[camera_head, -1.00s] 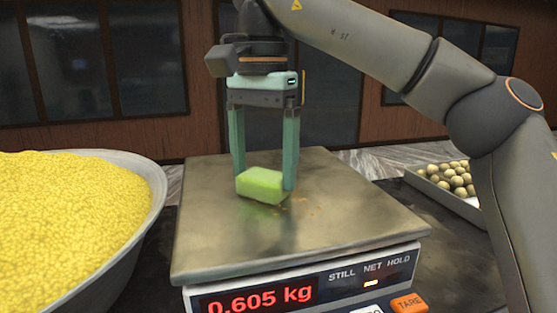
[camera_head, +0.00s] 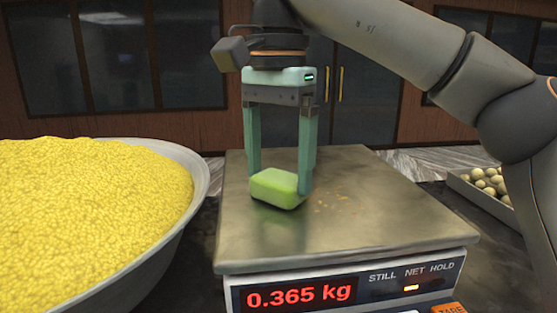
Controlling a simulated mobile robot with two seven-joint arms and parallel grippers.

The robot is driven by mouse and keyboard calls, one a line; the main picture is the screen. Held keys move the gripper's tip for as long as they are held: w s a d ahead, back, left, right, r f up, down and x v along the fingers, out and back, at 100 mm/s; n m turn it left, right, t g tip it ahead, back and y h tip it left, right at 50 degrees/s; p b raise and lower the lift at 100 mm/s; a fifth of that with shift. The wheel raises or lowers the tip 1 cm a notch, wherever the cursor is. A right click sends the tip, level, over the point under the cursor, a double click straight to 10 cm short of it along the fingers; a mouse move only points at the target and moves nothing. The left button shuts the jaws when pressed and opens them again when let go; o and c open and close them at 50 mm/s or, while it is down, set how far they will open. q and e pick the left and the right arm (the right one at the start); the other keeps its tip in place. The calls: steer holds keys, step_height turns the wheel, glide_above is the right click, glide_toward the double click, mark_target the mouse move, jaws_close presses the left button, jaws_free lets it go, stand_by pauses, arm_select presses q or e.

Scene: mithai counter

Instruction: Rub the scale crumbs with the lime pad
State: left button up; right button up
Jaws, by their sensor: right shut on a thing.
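The lime pad (camera_head: 277,188) is a small green block between the fingers of my right gripper (camera_head: 279,184), which is shut on it. The pad is low over the steel pan of the scale (camera_head: 400,222), left of the pan's middle; I cannot tell whether it touches the pan. The scale crumbs (camera_head: 333,200) are small orange-brown specks on the pan, just right of the pad and the right finger. The scale's red display (camera_head: 300,294) reads 0.365 kg. My left gripper is not in view.
A wide metal bowl (camera_head: 196,170) heaped with yellow grains (camera_head: 85,215) stands close at the left of the scale. A tray (camera_head: 462,186) of round pale sweets (camera_head: 492,181) is at the right, partly behind my right arm. The pan's front and right are clear.

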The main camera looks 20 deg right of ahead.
steer(key=shift+s+d+f, duration=0.1)
steer(key=shift+s+d, duration=0.35)
steer(key=shift+d, duration=1.25)
steer(key=shift+s+d+r, duration=0.1)
steer(key=shift+s+d, duration=0.3)
steer(key=shift+d, duration=1.25)
steer(key=shift+s+d+f, duration=0.1)
steer(key=shift+s+d, duration=0.35)
steer(key=shift+d, duration=1.25)
steer(key=shift+s+a, duration=0.1)
steer(key=shift+s, duration=0.8)
steer(key=shift+w+a, duration=0.25)
steer(key=shift+a, duration=0.65)
steer(key=shift+w+a, duration=0.2)
steer(key=shift+a, duration=0.65)
steer(key=shift+w+a, duration=0.2)
steer(key=shift+a, duration=0.7)
steer(key=shift+w+a, duration=0.2)
steer(key=shift+a, duration=0.65)
steer(key=shift+w+a, duration=0.25)
steer(key=shift+a, duration=0.6)
steer(key=shift+w+a, duration=0.2)
steer(key=shift+a, duration=0.6)
steer(key=shift+r, duration=0.2)
steer(key=shift+r, duration=2.95)
